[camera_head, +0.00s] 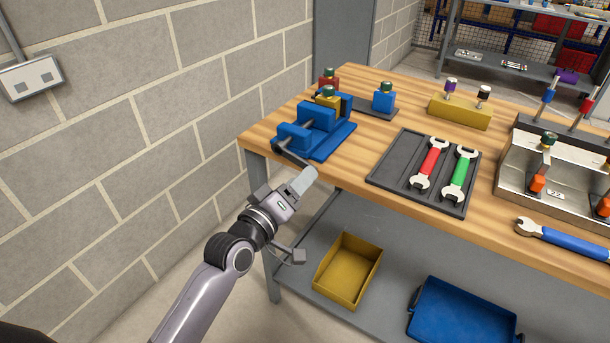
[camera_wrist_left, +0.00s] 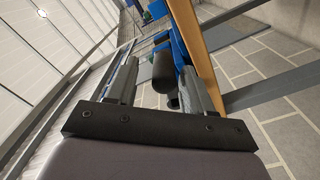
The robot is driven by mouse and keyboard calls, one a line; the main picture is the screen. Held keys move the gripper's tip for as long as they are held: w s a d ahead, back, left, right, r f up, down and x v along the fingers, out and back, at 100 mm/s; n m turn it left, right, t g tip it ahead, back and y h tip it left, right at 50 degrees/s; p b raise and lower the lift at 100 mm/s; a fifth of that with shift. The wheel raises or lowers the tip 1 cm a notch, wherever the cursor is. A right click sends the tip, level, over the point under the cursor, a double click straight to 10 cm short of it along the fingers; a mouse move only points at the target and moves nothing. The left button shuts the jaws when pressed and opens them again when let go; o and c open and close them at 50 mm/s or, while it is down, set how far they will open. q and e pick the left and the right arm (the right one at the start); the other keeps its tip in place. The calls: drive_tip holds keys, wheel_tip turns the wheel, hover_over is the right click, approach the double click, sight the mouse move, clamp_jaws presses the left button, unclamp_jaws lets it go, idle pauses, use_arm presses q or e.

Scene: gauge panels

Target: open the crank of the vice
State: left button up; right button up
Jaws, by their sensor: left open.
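The blue vice (camera_head: 318,133) stands at the left end of the wooden workbench, with its jaws and base in blue. Its dark crank (camera_head: 292,154) sticks out from the front of the vice over the bench edge. My left gripper (camera_head: 290,180) is just below and in front of the crank. In the left wrist view the black crank handle (camera_wrist_left: 163,71) lies between the two open fingers of my left gripper (camera_wrist_left: 156,72). The fingers look apart from it, with a gap at the left finger; contact at the right finger is unclear. My right gripper is out of view.
The wooden bench (camera_head: 375,88) holds a dark tray (camera_head: 388,166) with red and green wrenches, a yellow block (camera_head: 460,111), and a blue wrench (camera_head: 565,238). A yellow bin (camera_head: 348,269) and blue bin (camera_head: 462,312) are below. A block wall (camera_head: 150,120) is left.

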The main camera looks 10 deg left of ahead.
use_arm(q)
drive_tip(key=shift+v, duration=1.9)
